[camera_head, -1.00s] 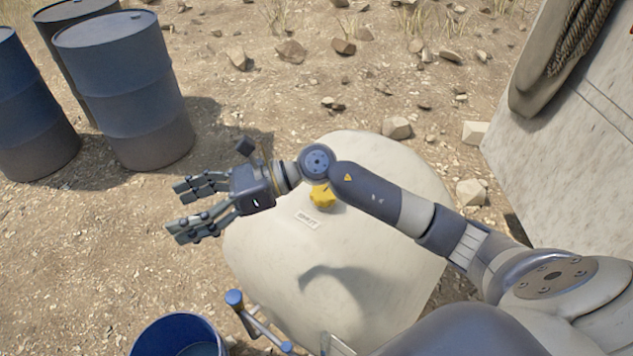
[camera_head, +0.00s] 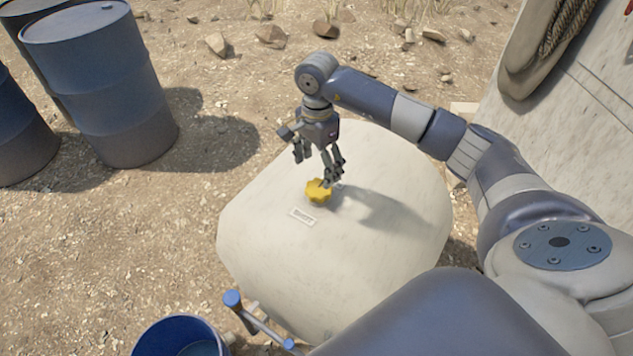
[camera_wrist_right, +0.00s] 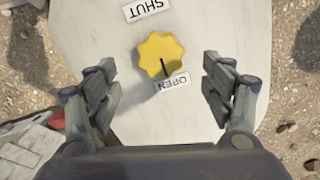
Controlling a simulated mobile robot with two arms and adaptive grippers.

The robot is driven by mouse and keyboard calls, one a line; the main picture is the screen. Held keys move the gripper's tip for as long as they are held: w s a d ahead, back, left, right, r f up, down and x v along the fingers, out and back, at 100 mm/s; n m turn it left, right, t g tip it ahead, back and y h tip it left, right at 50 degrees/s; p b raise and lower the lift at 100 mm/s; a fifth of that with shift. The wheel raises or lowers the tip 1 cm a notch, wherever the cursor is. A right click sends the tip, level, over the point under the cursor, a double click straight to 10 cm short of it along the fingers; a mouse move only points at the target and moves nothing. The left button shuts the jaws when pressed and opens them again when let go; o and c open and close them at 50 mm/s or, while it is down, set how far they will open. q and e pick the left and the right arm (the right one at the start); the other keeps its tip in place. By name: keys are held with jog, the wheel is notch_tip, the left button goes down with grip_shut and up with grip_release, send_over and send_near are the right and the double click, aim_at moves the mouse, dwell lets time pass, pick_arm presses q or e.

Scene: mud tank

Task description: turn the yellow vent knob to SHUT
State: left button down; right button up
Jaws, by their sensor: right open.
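The yellow vent knob (camera_head: 318,191) sits on top of the pale rounded tank (camera_head: 390,210). In the right wrist view the knob (camera_wrist_right: 160,56) is lobed, with a dark pointer line aimed at the OPEN label (camera_wrist_right: 172,82). The SHUT label (camera_wrist_right: 146,9) lies on the opposite side of the knob. My right gripper (camera_head: 322,170) points down above the knob. Its fingers are open, one on either side of the knob in the wrist view, and do not appear to touch it. My left gripper is not in view.
Blue drums (camera_head: 100,85) stand at the upper left on stony ground. A blue bucket (camera_head: 182,338) and a blue-ended valve handle (camera_head: 258,322) are near the bottom. A pale wall with a coiled rope (camera_head: 562,28) is at the upper right.

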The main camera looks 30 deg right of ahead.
aim_at(317, 188)
notch_tip(317, 188, down, 7)
jog(key=shift+f+p, duration=0.15)
jog(key=shift+p, duration=0.35)
jog(key=c, duration=1.1)
